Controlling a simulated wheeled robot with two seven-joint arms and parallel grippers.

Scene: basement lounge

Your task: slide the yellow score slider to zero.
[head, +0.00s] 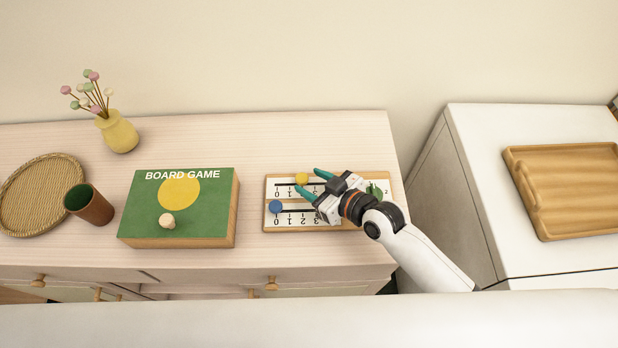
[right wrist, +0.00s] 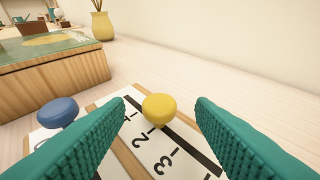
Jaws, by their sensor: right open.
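The yellow score slider (head: 302,179) is a round knob on the upper dark track of the scoreboard (head: 266,228). In the right wrist view the yellow slider (right wrist: 159,107) sits near the mark 2. The blue slider (head: 276,206) is at the left end of the lower track, by its 0. My right gripper (head: 307,181) is open, its green fingers on either side of the yellow slider with gaps visible. In the right wrist view the gripper (right wrist: 161,101) frames the knob. My arm hides the board's right part. My left gripper is not in view.
The green board game box (head: 140,215) with a pale piece (head: 167,221) on top stands left of the scoreboard. A brown cup (head: 95,208), woven tray (head: 40,195) and yellow vase (head: 119,133) are further left. A white cabinet with a wooden tray (head: 575,190) is at the right.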

